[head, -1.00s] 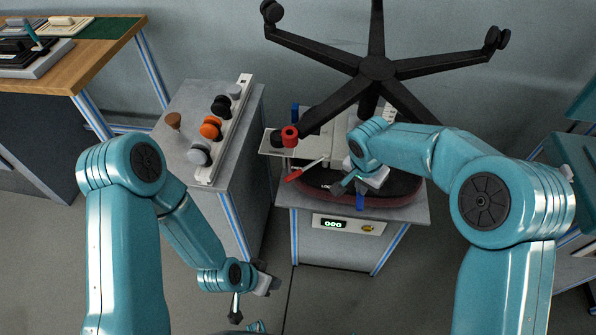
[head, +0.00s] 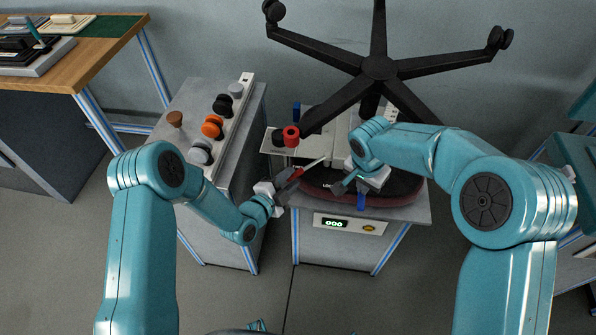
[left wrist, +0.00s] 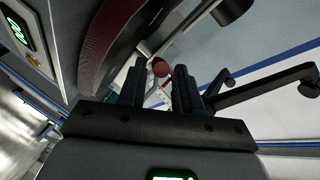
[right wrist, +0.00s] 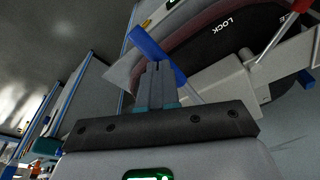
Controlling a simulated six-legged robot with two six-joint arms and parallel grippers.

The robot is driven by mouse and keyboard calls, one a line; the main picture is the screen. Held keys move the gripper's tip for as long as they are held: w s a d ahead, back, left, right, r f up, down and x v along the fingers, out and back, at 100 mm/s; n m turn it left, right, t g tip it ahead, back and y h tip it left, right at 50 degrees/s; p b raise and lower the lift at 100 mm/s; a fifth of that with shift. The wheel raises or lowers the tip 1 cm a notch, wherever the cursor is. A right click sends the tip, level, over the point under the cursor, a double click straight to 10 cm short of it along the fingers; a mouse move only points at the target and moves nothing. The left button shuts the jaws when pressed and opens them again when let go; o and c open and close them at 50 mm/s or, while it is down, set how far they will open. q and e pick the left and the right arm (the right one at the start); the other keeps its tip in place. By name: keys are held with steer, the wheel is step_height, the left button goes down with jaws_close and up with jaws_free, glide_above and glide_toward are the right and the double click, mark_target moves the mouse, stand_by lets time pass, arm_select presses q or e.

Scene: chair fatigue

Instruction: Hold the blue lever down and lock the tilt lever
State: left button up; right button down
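The blue lever (right wrist: 146,44) runs behind the fingers of my right gripper (right wrist: 160,66) in the right wrist view. Those fingers are together, close to the lever; I cannot tell whether they touch it. In the head view a blue piece (head: 361,201) shows beside my right gripper (head: 342,187). The tilt lever, a pale rod (head: 313,163) with a red end, sticks out to the left of the seat mechanism. My left gripper (head: 296,174) is at its red end. In the left wrist view the fingers are apart, with a red knob (left wrist: 160,68) between or just beyond them.
The upturned chair's black star base (head: 378,68) rises behind the levers. The dark red seat (head: 400,190) lies on a grey bench. A grey cabinet (head: 240,150) with several knobs stands at the left. A red-topped part (head: 291,137) is near my left gripper.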

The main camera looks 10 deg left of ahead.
mark_target(298, 172)
arm_select(q)
steer(key=shift+x, duration=2.3)
arm_select(e)
steer(key=shift+f, duration=0.2)
arm_select(q)
steer(key=shift+f, duration=0.1)
jaws_close()
steer(key=shift+d, duration=0.1)
steer(key=shift+s+d+n+t+y, duration=0.3)
steer(key=shift+s+d+n+y, duration=0.15)
steer(key=shift+d+n+y, duration=0.4)
steer(key=shift+s+d+n+t+y, duration=0.3)
steer(key=shift+s+d+n+y, duration=0.25)
steer(key=shift+n+y, duration=0.6)
steer(key=shift+s+d+n+y, duration=0.2)
steer(key=shift+d+n+y, duration=0.55)
steer(key=shift+y, duration=0.5)
steer(key=shift+s+d+n+y, duration=0.25)
steer(key=shift+d+n+y, duration=0.45)
steer(key=shift+y, duration=0.55)
arm_select(e)
steer(key=shift+s, duration=0.1)
arm_select(q)
steer(key=shift+a, duration=0.1)
